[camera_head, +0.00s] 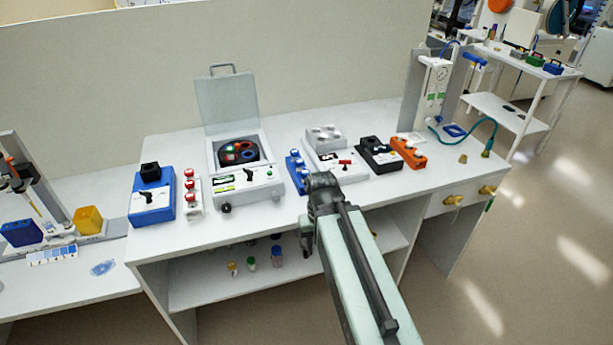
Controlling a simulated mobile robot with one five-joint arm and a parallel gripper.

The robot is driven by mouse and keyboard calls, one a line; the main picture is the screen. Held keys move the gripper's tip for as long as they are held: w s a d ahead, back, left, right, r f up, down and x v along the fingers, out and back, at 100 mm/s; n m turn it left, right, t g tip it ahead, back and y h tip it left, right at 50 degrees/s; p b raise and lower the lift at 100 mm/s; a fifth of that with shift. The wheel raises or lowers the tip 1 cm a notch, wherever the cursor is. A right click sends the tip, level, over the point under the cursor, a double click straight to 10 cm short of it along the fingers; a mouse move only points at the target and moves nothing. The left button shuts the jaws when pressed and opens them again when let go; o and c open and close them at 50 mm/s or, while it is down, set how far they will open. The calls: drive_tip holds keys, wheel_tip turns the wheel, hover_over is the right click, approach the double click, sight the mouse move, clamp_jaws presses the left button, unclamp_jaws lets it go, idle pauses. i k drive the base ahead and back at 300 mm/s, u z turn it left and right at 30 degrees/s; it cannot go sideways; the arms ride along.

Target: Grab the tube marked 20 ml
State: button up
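No marking of 20 ml is legible in this view, so I cannot tell which tube carries it. Red-capped tubes (189,185) stand in a white rack on the bench, left of centre. A blue rack (297,174) with pale-topped tubes is just beyond my arm's end. An orange rack (407,153) with small tops is to the right. Several small capped containers, including a blue one (276,257), stand on the lower shelf. My gripper (305,242) hangs at the arm's dark end, near the bench's front edge; its fingers are too small and dark to read.
The white bench (350,205) holds an open-lidded centrifuge (246,188), a blue device (152,205), a white device (340,167) and a black block (379,155). A lower bench (110,283) is at left. Open floor (490,270) lies to the right.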

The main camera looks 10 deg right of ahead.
sight(299, 162)
drive_tip(key=u, duration=3.25)
drive_tip(key=k, duration=1.75)
drive_tip(key=z, duration=0.8)
drive_tip(key=i, duration=1.3)
drive_tip(key=u, duration=0.1)
